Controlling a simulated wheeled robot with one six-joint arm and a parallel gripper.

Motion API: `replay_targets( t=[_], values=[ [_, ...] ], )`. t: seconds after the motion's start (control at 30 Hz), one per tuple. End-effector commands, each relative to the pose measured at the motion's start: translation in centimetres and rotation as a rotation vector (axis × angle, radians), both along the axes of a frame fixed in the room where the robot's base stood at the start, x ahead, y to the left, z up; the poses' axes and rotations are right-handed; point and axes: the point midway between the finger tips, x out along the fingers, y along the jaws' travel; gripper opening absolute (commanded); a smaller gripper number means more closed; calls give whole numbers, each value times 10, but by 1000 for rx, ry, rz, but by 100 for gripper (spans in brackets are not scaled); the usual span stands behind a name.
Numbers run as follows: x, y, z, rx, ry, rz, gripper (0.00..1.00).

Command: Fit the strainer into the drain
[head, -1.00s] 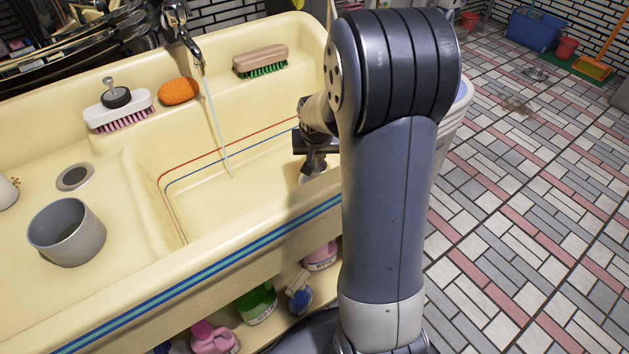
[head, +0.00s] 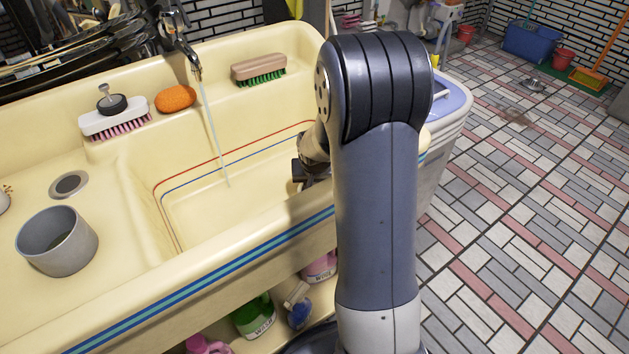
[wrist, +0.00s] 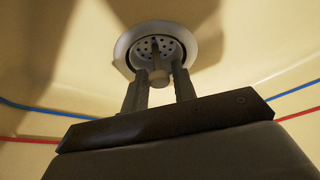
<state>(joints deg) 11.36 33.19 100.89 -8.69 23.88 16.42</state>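The strainer (wrist: 149,48) shows in the wrist view as a grey disc with several holes and a post that ends in a round knob. It appears inside the pale ring of the drain (wrist: 121,48) in the basin floor; whether it is fully seated I cannot tell. My gripper (wrist: 158,70) has one finger on each side of the knob. The fingers are very near it, and I cannot tell whether they press on it. In the head view my gripper (head: 308,172) is low over the right end of the basin, mostly behind my arm, which hides the strainer and drain.
The cream sink (head: 215,245) has a running tap (head: 180,45). On its ledge are a green-bristled brush (head: 258,70), an orange sponge (head: 175,98) and a white brush (head: 115,122) with a dark knobbed stopper (head: 112,103) on it. A grey cup (head: 57,240) stands left, near another drain hole (head: 69,184).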

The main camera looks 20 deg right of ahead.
Motion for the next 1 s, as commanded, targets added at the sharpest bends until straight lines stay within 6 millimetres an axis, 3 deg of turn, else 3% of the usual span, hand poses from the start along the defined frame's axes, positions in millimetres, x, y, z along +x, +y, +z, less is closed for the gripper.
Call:
replay_targets(
  t=[0.17, 0.5, 1.0],
  values=[
    [0, 0, 0, 0, 0, 0, 40],
    [0, 0, 7, 0, -1, 0, 40],
    [-34, 13, 95, -1, -3, 1, 40]
  ],
)
